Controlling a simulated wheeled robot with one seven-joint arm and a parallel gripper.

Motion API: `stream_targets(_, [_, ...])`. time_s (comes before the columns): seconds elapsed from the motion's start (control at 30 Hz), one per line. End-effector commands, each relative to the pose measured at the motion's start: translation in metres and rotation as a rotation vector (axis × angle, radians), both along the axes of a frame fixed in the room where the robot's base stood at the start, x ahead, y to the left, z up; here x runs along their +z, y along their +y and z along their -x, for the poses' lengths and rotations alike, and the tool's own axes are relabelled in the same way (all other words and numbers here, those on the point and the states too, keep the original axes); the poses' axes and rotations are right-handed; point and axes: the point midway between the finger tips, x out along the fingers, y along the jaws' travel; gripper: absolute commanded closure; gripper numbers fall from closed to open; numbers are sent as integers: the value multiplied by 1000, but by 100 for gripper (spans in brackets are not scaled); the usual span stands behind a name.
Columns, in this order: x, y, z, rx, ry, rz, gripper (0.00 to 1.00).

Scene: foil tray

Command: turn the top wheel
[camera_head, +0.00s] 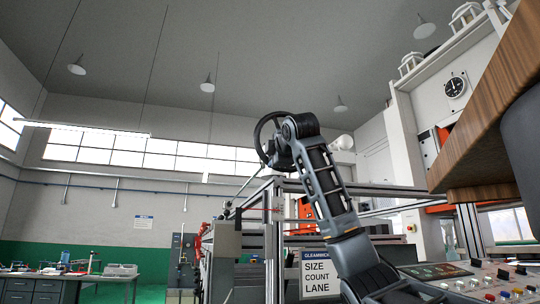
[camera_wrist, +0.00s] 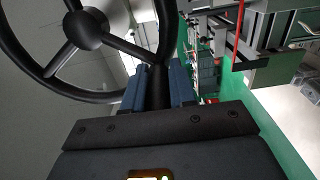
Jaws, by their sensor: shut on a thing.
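The black top wheel (camera_head: 257,134) stands high in the head view, upper centre, partly hidden behind my arm. In the wrist view the wheel (camera_wrist: 86,29) fills the upper left, with its round hub, spokes and thick rim. My gripper (camera_wrist: 157,84) is at the lower right of the rim, its two blue-grey fingers on either side of a dark part of the wheel. It is shut on the wheel; I cannot tell whether that part is the rim or a handle. In the head view my fingers are hidden by the arm.
A metal frame machine (camera_head: 273,230) stands below the wheel, with a sign (camera_head: 318,276) on its front. A button panel (camera_head: 485,286) is at lower right. A wooden slab (camera_head: 490,110) juts in at right. A workbench (camera_head: 70,285) stands far left.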

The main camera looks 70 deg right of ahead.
Motion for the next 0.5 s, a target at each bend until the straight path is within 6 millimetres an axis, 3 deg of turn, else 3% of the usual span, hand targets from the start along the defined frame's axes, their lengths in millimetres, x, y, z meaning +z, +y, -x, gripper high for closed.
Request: stream_targets(0.5, [-6, -4, 4, 3, 64, 52, 100])
